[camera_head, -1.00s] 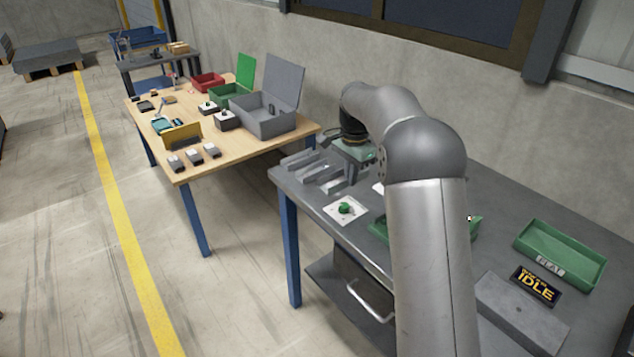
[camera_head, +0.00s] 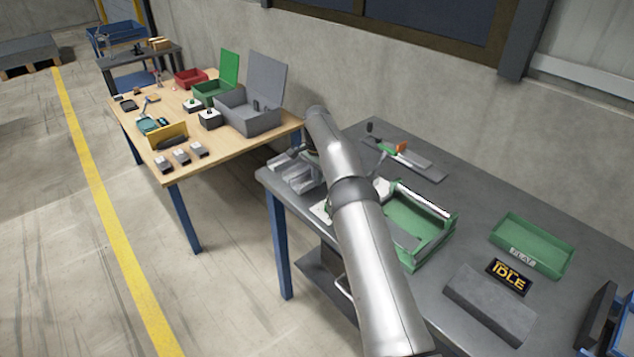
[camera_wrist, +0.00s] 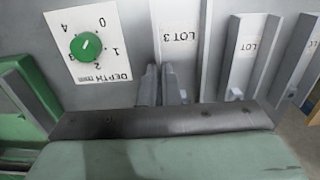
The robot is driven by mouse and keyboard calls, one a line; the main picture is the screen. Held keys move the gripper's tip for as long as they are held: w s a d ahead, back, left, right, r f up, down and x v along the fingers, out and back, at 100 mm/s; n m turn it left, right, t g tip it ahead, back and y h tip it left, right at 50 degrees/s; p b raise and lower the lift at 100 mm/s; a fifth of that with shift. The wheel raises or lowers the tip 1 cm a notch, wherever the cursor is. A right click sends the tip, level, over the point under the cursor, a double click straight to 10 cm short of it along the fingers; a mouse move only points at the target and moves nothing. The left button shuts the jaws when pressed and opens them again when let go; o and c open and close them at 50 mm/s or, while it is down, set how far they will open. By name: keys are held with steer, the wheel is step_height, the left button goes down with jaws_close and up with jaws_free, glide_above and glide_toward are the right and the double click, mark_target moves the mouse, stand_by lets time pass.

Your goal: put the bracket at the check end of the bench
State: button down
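My gripper (camera_wrist: 160,85) shows in the wrist view as two grey fingers close together, at the near end of the lane marked LOT 3 (camera_wrist: 179,38). Whether a part sits between the fingers is unclear. Small grey pieces, perhaps brackets, show at the ends of the neighbouring lanes, one in the middle lane (camera_wrist: 235,95). In the head view the lanes (camera_head: 298,174) stand at the left end of the grey bench (camera_head: 455,185). My arm hides the gripper there. I cannot clearly identify the bracket or a mark for the check end.
A DEPTH dial plate (camera_wrist: 88,45) lies left of the lanes in the wrist view. On the bench are a green frame (camera_head: 440,248), a green tray (camera_head: 533,243), an IDLE sign (camera_head: 508,276) and an orange-tipped tool (camera_head: 402,147). A wooden table (camera_head: 215,150) stands left.

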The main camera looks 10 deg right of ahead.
steer(key=shift+f, duration=1.6)
steer(key=c, duration=1.6)
jaws_free()
steer(key=shift+c, duration=0.2)
steer(key=s+r+n+p, duration=0.2)
steer(key=s+r, duration=0.1)
steer(key=r, duration=0.9)
steer(key=s+r+n+p, duration=0.1)
steer(key=s+r, duration=0.2)
steer(key=r, duration=0.9)
steer(key=s+d+r+n, duration=0.1)
steer(key=s+r+n, duration=0.35)
steer(key=s, duration=0.85)
steer(key=s+f+n, duration=0.2)
steer(key=s+f, duration=0.1)
steer(key=s, duration=1.3)
steer(key=s+d+f+n+t, duration=0.1)
steer(key=s+f, duration=0.3)
steer(key=s, duration=1.3)
steer(key=shift+n, duration=0.45)
